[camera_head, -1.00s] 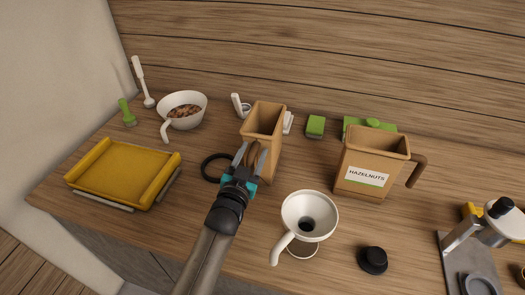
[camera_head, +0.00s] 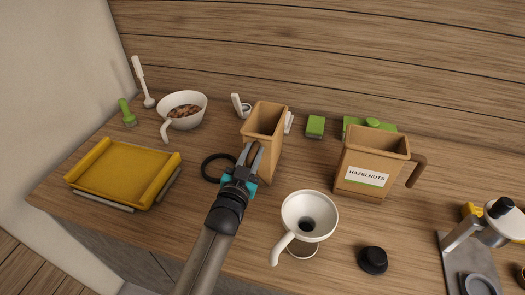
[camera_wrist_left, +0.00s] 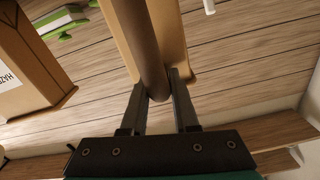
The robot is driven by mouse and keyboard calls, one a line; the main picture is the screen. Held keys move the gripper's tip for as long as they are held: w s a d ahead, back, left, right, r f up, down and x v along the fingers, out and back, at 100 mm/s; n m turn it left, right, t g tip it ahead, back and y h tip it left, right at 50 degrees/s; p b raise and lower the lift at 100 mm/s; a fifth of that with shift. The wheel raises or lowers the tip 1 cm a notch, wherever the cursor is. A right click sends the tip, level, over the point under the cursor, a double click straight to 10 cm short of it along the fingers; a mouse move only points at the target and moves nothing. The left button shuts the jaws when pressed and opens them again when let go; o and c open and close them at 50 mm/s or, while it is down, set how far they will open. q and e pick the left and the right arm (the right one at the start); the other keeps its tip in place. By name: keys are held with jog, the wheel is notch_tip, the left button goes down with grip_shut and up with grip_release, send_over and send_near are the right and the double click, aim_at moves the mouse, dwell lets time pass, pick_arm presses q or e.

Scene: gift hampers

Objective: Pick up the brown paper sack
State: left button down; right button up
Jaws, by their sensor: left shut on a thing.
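The brown paper sack (camera_head: 270,146) stands upright and open-topped at the middle of the table. My left gripper (camera_head: 250,159) is at its front side, shut on its dark brown handle. The left wrist view shows the handle (camera_wrist_left: 153,75) between the two fingertips (camera_wrist_left: 158,88), with the sack's wall (camera_wrist_left: 172,40) behind it. The sack's base appears to rest on the table, partly hidden by the gripper. My right gripper is not in view.
A brown container labelled HAZELNUTS (camera_head: 368,155) stands to the right. A white funnel (camera_head: 309,212) is close in front. A black ring (camera_head: 206,170) lies left of the gripper. A yellow tray (camera_head: 124,174) and white bowl (camera_head: 181,108) are further left. Green items (camera_head: 315,126) are behind.

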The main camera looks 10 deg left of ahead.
pick_arm(q)
jog(key=shift+r, duration=0.1)
dwell(0.8)
jog(key=shift+r, duration=0.85)
notch_tip(320, 180, up, 18)
jog(key=p, duration=0.3)
jog(key=shift+r, duration=0.1)
dwell(0.7)
jog(key=shift+d, duration=0.1)
